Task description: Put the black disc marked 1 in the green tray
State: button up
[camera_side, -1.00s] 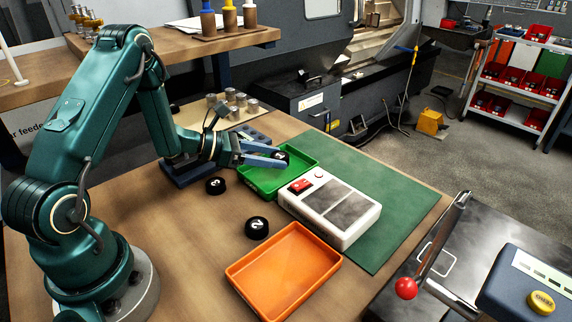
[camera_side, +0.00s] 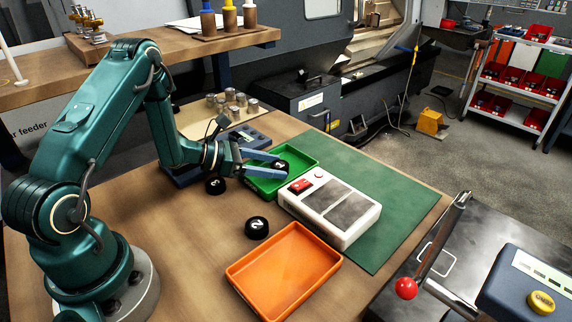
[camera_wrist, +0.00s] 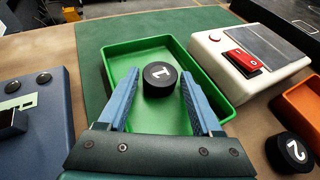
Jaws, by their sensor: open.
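The black disc marked 1 (camera_wrist: 160,80) lies inside the green tray (camera_wrist: 109,67), label up, in the wrist view. It also shows in the side view (camera_side: 279,165), partly hidden by a finger. My gripper (camera_wrist: 161,74) is open, with one blue finger on each side of the disc and a visible gap between. In the side view my gripper (camera_side: 281,162) reaches low into the green tray (camera_side: 304,166) from the left.
A white box with a red switch (camera_side: 330,208) stands right beside the green tray. Black discs marked 2 (camera_side: 257,228) and 3 (camera_side: 215,186) lie on the wooden table. An orange tray (camera_side: 284,272) is at the front. The green mat is clear at right.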

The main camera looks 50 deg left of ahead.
jog(key=v, duration=1.1)
jog(key=shift+s+a+r, duration=0.2)
jog(key=shift+s+a, duration=0.05)
jog(key=s+d+r+m+g+h, duration=0.1)
jog(key=s+d+r+m+g, duration=0.3)
jog(key=d+m, duration=0.45)
jog(key=s+d+r+m+g+h, duration=0.1)
jog(key=s+d+r+m+g, duration=0.15)
jog(key=d+m+g, duration=0.45)
jog(key=s+r+m+t+y, duration=0.4)
jog(key=s+m+y, duration=0.2)
jog(key=m, duration=0.9)
jog(key=shift+s+r+t+y, duration=0.2)
jog(key=shift+t+y, duration=0.1)
jog(key=shift+y, duration=0.7)
